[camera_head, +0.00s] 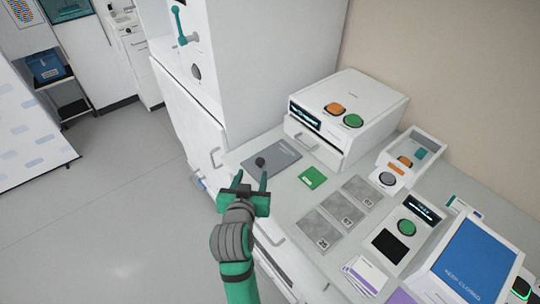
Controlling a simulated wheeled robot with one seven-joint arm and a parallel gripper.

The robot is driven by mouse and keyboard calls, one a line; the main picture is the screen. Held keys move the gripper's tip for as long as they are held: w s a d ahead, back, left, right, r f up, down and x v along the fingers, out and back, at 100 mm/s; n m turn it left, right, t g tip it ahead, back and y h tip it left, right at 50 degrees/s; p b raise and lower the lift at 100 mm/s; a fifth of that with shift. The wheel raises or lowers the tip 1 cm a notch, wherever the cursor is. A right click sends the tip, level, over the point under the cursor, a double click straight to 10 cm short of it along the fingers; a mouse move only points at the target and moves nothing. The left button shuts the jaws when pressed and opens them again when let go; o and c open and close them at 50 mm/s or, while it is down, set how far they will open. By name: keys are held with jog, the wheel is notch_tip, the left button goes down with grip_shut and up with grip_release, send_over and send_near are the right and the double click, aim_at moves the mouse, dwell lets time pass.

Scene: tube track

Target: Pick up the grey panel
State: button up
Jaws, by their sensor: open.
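The grey panel (284,153) lies flat at the far left end of the pale counter, with a dark round knob (260,162) on its left part. My green gripper (251,179) is open and empty. In the picture its two fingers point up, just below the panel's lower left edge and the knob. I cannot tell how high above the counter the fingertips are. The gripper does not visibly touch the panel.
A small green card (312,177) lies right of the panel. A white box with orange and green buttons (354,95) stands behind it. Grey numbered plates (339,208) and a device with a black square (401,240) sit further right. A tall white cabinet (270,50) rises at the back left.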

aim_at(260, 164)
jog(key=x, duration=0.2)
jog(key=shift+w+d+f, duration=0.15)
jog(key=shift+w+d, duration=0.05)
jog(key=shift+w+d+f, duration=0.4)
jog(key=shift+w+d, duration=0.1)
jog(key=shift+w, duration=0.1)
jog(key=shift+x, duration=2.55)
jog(key=shift+a, duration=0.1)
grip_shut()
